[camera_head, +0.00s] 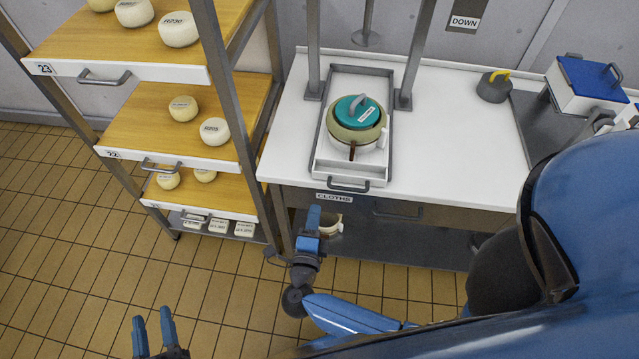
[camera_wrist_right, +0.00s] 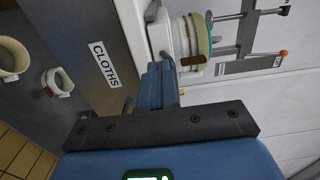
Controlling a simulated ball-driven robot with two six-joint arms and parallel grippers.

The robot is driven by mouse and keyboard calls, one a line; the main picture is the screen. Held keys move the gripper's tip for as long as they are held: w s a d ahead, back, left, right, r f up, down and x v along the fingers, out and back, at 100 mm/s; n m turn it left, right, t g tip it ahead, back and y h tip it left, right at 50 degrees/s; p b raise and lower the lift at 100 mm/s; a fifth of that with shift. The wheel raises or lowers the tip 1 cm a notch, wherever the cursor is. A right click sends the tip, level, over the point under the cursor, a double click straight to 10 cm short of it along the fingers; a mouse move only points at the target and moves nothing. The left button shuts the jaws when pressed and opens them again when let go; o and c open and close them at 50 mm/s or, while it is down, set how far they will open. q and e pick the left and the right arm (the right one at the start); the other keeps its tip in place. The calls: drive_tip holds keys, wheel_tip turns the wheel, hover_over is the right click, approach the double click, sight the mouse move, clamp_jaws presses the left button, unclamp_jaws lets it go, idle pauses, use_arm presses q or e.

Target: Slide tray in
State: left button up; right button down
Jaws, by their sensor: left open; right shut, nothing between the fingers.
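A white tray (camera_head: 324,172) lies in a grey frame (camera_head: 391,105) on the white counter. Its grey handle (camera_head: 349,186) is at the counter's front edge. A round pot (camera_head: 352,138) with a teal lid (camera_head: 357,110) stands on the tray. My right gripper (camera_head: 314,210) is shut and empty, just in front of the counter, a little left of the handle. In the right wrist view its fingers (camera_wrist_right: 157,68) point at the white tray front (camera_wrist_right: 160,34); I cannot tell whether they touch. My left gripper (camera_head: 152,318) is open and empty over the floor at lower left.
A rack on the left holds wooden shelves of white cheeses (camera_head: 180,29); shelf 22 (camera_head: 130,154) has a handle. A CLOTHS drawer (camera_head: 334,197) is under the counter. A blue-lidded box (camera_head: 590,80) and a grey weight (camera_head: 493,88) stand right. The counter's middle (camera_head: 450,140) is clear.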

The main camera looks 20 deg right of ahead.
sight(321, 177)
drive_tip(key=p+x, duration=0.1)
drive_tip(key=x, duration=0.8)
drive_tip(key=shift+a, duration=0.1)
drive_tip(key=shift+w, duration=0.15)
drive_tip(key=shift+x, duration=2.3)
